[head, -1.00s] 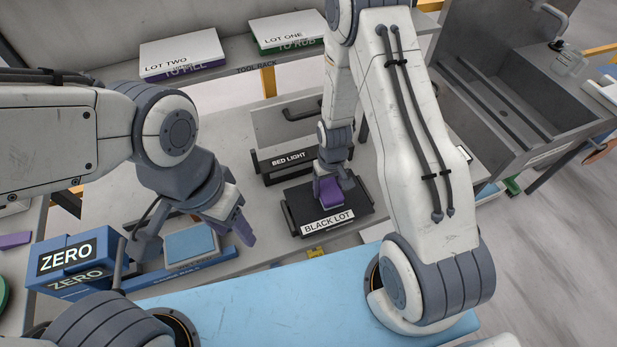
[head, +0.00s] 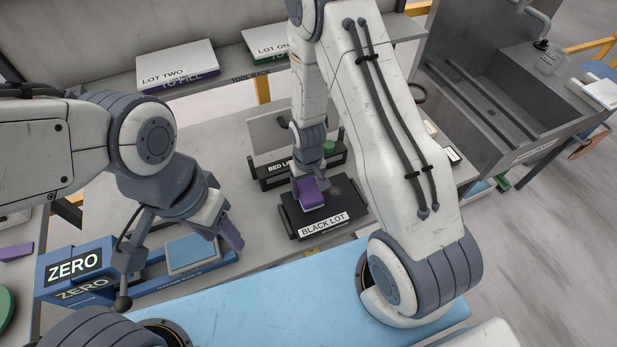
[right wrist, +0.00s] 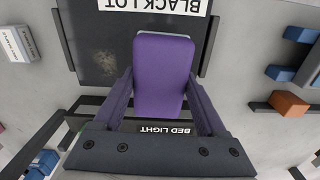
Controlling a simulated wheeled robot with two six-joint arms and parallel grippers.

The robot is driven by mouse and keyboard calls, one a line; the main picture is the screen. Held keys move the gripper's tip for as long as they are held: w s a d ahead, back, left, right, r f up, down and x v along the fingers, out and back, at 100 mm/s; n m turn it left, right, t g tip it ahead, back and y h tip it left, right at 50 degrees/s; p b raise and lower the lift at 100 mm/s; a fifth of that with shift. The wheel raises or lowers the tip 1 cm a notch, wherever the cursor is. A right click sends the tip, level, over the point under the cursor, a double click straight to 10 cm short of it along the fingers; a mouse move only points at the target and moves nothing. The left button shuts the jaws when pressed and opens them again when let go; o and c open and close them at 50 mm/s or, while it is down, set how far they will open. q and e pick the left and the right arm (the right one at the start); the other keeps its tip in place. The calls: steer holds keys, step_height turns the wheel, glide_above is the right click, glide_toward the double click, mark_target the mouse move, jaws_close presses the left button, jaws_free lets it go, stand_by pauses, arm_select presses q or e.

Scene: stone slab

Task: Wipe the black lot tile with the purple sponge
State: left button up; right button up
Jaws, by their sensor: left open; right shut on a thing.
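The black lot tile (head: 345,201) is a dark plate with a white BLACK LOT label, lying on the grey bench. My right gripper (head: 309,180) is shut on the purple sponge (head: 311,196), which is over the tile's left part; whether it presses on the surface is hard to tell. In the right wrist view the sponge (right wrist: 163,75) sits between both fingers, over the tile (right wrist: 85,40). A pale brownish smudge (right wrist: 104,63) shows on the tile beside the sponge. My left gripper (head: 178,273) is open and empty, above the bench's left front.
A BED LIGHT holder (head: 270,182) stands right behind the tile. A blue ZERO box (head: 75,268) and a tray with a light-blue pad (head: 192,253) lie at left. LOT TWO (head: 178,66) and LOT ONE (head: 268,42) boxes sit on the rack. A sink (head: 480,100) is at right.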

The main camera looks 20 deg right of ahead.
steer(key=shift+r+p, duration=1.1)
steer(key=shift+r, duration=0.65)
steer(key=shift+f, duration=0.15)
